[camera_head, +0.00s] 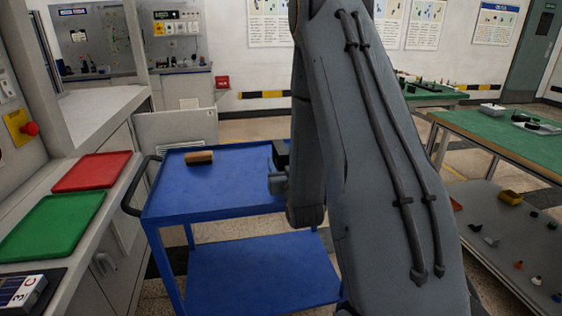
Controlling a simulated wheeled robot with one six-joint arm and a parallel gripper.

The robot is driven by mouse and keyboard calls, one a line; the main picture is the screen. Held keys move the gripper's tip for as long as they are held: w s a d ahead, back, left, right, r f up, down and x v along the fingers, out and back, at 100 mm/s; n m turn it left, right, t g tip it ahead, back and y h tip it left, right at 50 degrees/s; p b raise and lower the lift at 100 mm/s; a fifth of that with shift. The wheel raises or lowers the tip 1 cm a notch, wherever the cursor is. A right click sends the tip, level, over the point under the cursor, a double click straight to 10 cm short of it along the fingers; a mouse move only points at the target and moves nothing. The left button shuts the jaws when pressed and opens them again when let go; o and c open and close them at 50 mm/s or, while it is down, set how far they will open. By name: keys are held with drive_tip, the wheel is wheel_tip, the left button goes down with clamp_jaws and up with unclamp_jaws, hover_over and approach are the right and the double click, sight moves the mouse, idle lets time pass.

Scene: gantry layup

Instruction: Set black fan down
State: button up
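My arm stands in the foreground and covers much of the middle of the picture. A dark, boxy black shape (281,152) shows at the arm's left edge, over the right part of the blue cart's top. It may be the black fan, but I cannot tell for sure. A small grey part of my wrist is just below it. My gripper's fingers are hidden behind the arm, so whether they are open or shut does not show. The blue cart (215,207) has a flat top and a lower shelf.
A brown block (199,158) lies on the cart's top, toward the back left. The cart's left top is otherwise clear. A red tray (92,171) and a green tray (50,224) lie on the left counter. Green-topped tables (500,131) stand at the right.

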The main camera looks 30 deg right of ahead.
drive_tip(key=v, duration=0.8)
drive_tip(key=shift+s+r, duration=0.1)
drive_tip(key=shift+s, duration=0.15)
drive_tip(key=shift+p+v, duration=0.3)
drive_tip(key=shift+v, duration=0.5)
